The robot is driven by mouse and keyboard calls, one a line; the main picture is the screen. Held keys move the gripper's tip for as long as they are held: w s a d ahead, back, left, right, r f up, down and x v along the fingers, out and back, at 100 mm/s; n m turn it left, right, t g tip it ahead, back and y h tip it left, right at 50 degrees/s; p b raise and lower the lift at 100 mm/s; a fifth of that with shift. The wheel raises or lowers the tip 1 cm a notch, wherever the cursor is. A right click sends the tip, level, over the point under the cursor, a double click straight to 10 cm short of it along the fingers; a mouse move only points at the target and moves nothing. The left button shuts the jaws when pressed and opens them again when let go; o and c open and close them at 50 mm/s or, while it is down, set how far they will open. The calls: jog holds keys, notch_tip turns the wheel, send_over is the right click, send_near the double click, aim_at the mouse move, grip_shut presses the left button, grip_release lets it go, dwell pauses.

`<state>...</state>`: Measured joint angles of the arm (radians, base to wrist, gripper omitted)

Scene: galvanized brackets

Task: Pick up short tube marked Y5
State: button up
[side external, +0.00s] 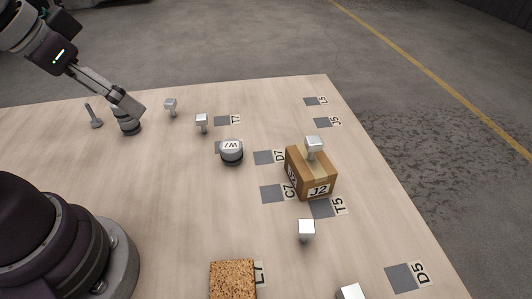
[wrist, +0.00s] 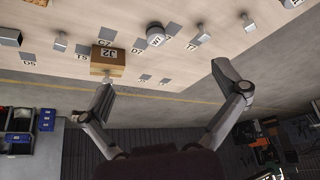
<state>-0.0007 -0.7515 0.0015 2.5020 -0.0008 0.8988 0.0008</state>
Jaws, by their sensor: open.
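No Y5 mark is readable in either view. A dark grey and silver banded short cylinder (side external: 128,124) stands upright at the far left of the table in the side view; any mark on it cannot be read. My gripper (side external: 132,104) is at that cylinder's upper end in the picture, and I cannot tell whether it is above or behind it. In the wrist view my gripper (wrist: 165,80) has its two fingers wide apart with nothing between them. A squat round grey piece with a W label (side external: 231,151) stands nearer the table's middle.
A cardboard box marked J2 (side external: 311,178) bears a metal bracket (side external: 314,145). Several other brackets stand about, including one (side external: 201,121) right of the cylinder. A cork-like block (side external: 232,280) lies in front. Dark labelled squares mark the wooden table (side external: 180,200).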

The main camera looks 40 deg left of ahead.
jog(key=w+d+f+m+h, duration=0.1)
jog(key=w+d+m, duration=0.25)
jog(key=d, duration=0.55)
jog(key=w+d+f+m+h, duration=0.15)
jog(key=w+d, duration=0.25)
jog(key=d, duration=0.5)
jog(key=s+d+f+m+g, duration=0.1)
jog(key=s+d+f+m, duration=0.2)
jog(key=d, duration=0.4)
jog(key=s+d+f+g, duration=0.1)
jog(key=s+d+f, duration=0.35)
jog(key=d, duration=0.25)
jog(key=x, duration=1.1)
jog(key=shift+d+f, duration=0.1)
jog(key=shift+d, duration=0.1)
jog(key=c, duration=1.3)
jog(key=shift+o, duration=0.2)
jog(key=shift+h, duration=0.25)
